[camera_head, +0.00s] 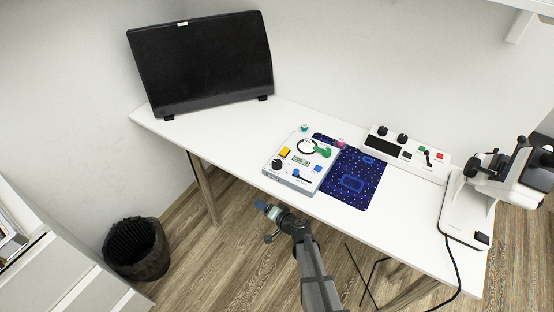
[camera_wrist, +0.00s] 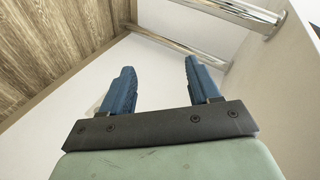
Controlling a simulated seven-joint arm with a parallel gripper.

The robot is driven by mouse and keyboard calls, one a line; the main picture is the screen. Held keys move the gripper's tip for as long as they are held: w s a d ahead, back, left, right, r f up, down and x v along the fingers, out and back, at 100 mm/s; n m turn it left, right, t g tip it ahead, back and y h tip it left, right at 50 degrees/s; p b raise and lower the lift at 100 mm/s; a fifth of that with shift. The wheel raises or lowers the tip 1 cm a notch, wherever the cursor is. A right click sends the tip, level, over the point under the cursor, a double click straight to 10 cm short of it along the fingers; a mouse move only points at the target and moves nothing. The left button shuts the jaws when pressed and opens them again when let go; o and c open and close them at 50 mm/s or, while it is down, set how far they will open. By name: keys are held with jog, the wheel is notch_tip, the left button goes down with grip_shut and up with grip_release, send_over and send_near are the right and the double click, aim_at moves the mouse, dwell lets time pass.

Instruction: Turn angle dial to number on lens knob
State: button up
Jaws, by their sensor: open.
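A white panel (camera_head: 271,172) lies on the desk's front middle. It carries a dark ring (camera_head: 299,147) beside a green part (camera_head: 325,153), a black knob (camera_head: 277,164), a yellow block (camera_head: 285,151), a small display (camera_head: 298,160) and blue controls. I cannot tell which part is the angle dial or the lens knob, and no number is readable. A white control box (camera_head: 425,165) with two black knobs stands to the right. My gripper (camera_head: 264,207) is in front of the desk edge, apart from the panel. In the wrist view its blue fingers (camera_wrist: 160,68) are spread and empty.
A dark blue patterned mat (camera_head: 366,196) lies right of the panel. A monitor (camera_head: 203,62) stands at the back left, a microscope-like white device (camera_head: 460,208) at the right. A black bin (camera_head: 136,248) is on the floor. The desk's left part (camera_head: 220,132) is clear.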

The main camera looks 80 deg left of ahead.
jog(key=s+a+r+n+g, duration=0.1)
jog(key=s+a+r, duration=0.25)
jog(key=s, duration=0.45)
jog(key=s+a+r+n+g, duration=0.2)
jog(key=s+r, duration=0.3)
jog(key=s, duration=0.2)
jog(key=s+a+r+n+g, duration=0.1)
jog(key=s+a+r, duration=0.25)
jog(key=s, duration=0.45)
notch_tip(320, 180, up, 26)
jog(key=n+t+h, duration=1)
jog(key=n+h, duration=0.1)
send_over(277, 162)
notch_tip(277, 162, down, 13)
jog(key=shift+f, duration=0.1)
jog(key=c, duration=1)
